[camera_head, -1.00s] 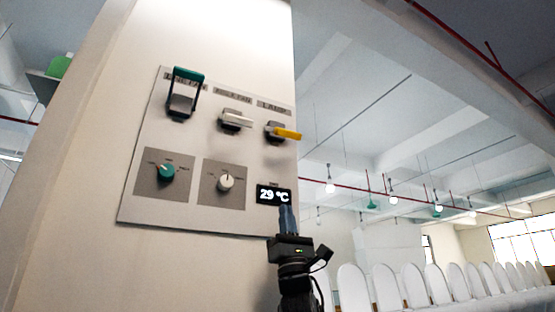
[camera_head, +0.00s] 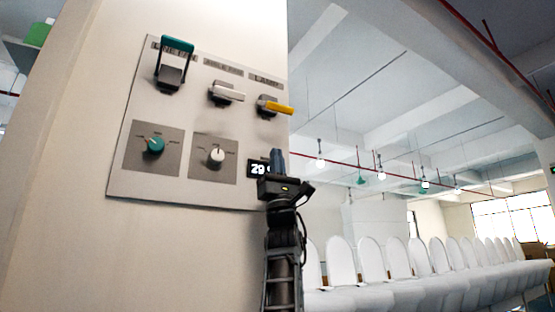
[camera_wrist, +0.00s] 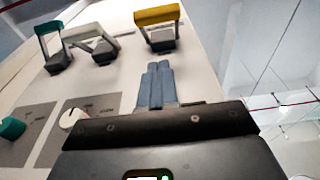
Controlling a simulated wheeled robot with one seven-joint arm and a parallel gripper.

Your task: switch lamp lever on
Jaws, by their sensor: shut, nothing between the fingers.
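The lamp lever (camera_head: 276,107) has a yellow handle and sits at the upper right of the wall panel, under a label reading LAMP. In the head view its handle sticks out to the right. In the wrist view the yellow lever (camera_wrist: 158,15) is at the top, above the fingertips. My gripper (camera_head: 277,155) is shut and empty, with blue fingers pointing up. It is below the lever and apart from it, in front of the temperature display (camera_head: 257,169), which it partly hides. The fingers also show in the wrist view (camera_wrist: 158,72).
The panel (camera_head: 145,110) also carries a teal-handled lever (camera_head: 176,45), a white lever (camera_head: 229,92), a teal knob (camera_head: 155,146) and a white knob (camera_head: 216,157). Open space lies right of the wall edge. White toilets (camera_head: 372,262) stand in a row behind.

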